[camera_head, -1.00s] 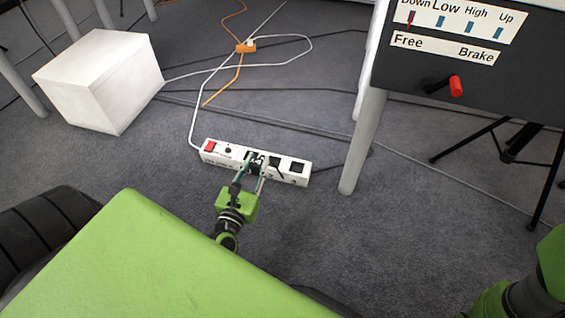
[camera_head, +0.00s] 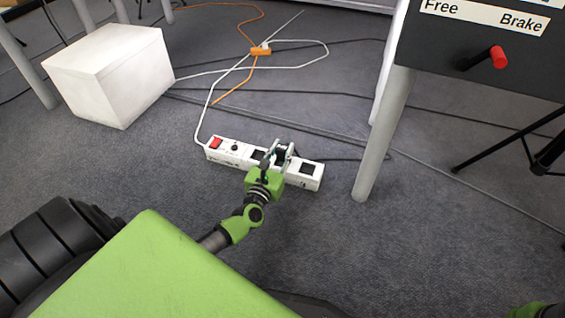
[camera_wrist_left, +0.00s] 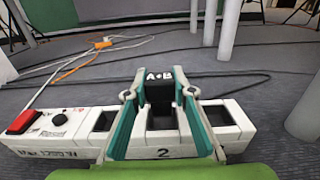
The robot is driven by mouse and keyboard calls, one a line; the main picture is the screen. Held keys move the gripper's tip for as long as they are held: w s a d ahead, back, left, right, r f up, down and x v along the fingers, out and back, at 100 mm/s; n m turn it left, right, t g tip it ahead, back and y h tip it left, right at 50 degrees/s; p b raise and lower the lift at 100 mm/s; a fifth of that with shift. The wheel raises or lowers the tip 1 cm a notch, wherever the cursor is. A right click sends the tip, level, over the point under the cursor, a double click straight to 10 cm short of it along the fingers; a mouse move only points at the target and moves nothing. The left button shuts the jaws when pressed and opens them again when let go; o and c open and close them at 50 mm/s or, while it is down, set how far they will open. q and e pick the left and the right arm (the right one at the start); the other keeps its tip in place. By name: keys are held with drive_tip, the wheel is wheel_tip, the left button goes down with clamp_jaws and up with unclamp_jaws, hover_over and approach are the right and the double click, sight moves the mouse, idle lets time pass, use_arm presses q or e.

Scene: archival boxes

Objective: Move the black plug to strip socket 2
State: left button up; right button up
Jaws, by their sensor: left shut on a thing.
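The white power strip (camera_head: 226,152) lies on the floor in the head view; it also shows in the left wrist view (camera_wrist_left: 62,138). My left gripper (camera_head: 279,150) is over its middle socket, marked 2. In the left wrist view my left gripper (camera_wrist_left: 160,90) has its teal fingers on either side of the black plug (camera_wrist_left: 159,90), which carries a white "A B" mark. The gripper is shut on the plug. The plug is over the strip's far side at socket 2; I cannot tell whether it is seated.
The sockets left (camera_wrist_left: 103,121) and right (camera_wrist_left: 217,115) of the gripper look empty. A red switch (camera_head: 216,142) is at the strip's left end. A white box (camera_head: 110,75), an orange connector (camera_head: 261,50) and cables lie beyond. A table leg (camera_head: 385,135) stands right of the strip.

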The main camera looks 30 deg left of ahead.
sight(283, 157)
use_arm(q)
drive_tip(key=shift+w+f, duration=0.15)
drive_tip(key=shift+f, duration=0.05)
drive_tip(key=f+b, duration=0.3)
drive_tip(key=shift+w+a+f, duration=0.15)
drive_tip(key=shift+w+f, duration=0.1)
drive_tip(key=shift+f, duration=0.15)
drive_tip(key=shift+r, duration=0.15)
drive_tip(key=o, duration=1.1)
